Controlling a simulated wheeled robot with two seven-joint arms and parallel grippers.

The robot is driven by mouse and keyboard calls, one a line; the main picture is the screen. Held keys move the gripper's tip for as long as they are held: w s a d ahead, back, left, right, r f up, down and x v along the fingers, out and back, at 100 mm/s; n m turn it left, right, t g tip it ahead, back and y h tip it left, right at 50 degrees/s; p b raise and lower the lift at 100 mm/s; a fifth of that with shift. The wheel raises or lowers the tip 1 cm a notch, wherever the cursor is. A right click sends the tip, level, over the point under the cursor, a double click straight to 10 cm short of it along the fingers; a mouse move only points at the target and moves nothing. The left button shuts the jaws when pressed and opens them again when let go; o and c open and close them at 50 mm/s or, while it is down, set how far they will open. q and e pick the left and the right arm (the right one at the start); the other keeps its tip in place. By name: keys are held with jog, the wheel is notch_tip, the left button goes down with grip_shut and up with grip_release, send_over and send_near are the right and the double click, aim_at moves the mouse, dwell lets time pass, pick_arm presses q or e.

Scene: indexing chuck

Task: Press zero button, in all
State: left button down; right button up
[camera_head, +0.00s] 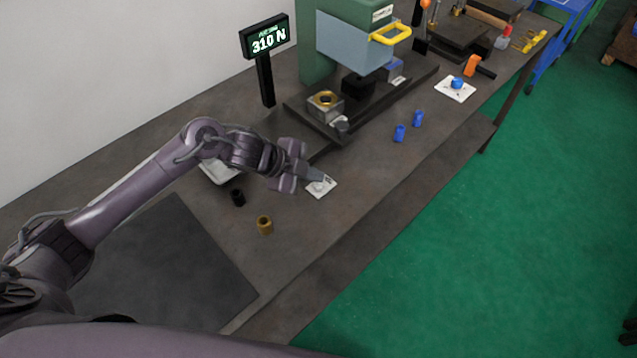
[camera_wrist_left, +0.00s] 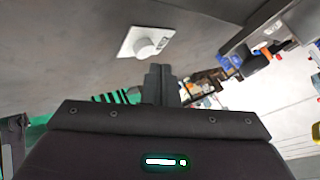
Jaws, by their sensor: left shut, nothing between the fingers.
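The zero button is a white round button on a small white plate (camera_head: 325,190) on the bench, in the middle of the head view. It also shows as a white knob-like button (camera_wrist_left: 148,45) on its plate in the left wrist view. My left gripper (camera_head: 317,176) is shut with nothing in it. Its fingertips overlap the plate's far edge in the head view and partly hide the button. In the left wrist view the shut fingertips (camera_wrist_left: 160,69) appear just short of the button, with a small gap in the picture. My right gripper is not in view.
A display (camera_head: 267,40) reads 310 N. A green press (camera_head: 352,40) stands behind, with a metal block (camera_head: 325,106) on its base. Brass (camera_head: 265,225), black (camera_head: 237,197) and blue (camera_head: 400,132) cylinders stand nearby. Another white plate with a blue button (camera_head: 456,87) lies further right.

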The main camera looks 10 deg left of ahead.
aim_at(314, 189)
pick_arm(q)
jog(key=shift+f, duration=0.4)
jog(key=shift+s+f+b, duration=0.15)
jog(key=shift+f+b, duration=0.45)
jog(key=shift+f, duration=0.1)
dwell(0.8)
jog(key=shift+r, duration=0.1)
jog(key=shift+r+p, duration=0.9)
jog(key=shift+r, duration=0.2)
notch_tip(314, 189, up, 5)
jog(key=p, duration=0.4)
jog(key=shift+f+p, duration=0.1)
jog(key=shift+p, duration=0.2)
jog(key=shift+f, duration=0.1)
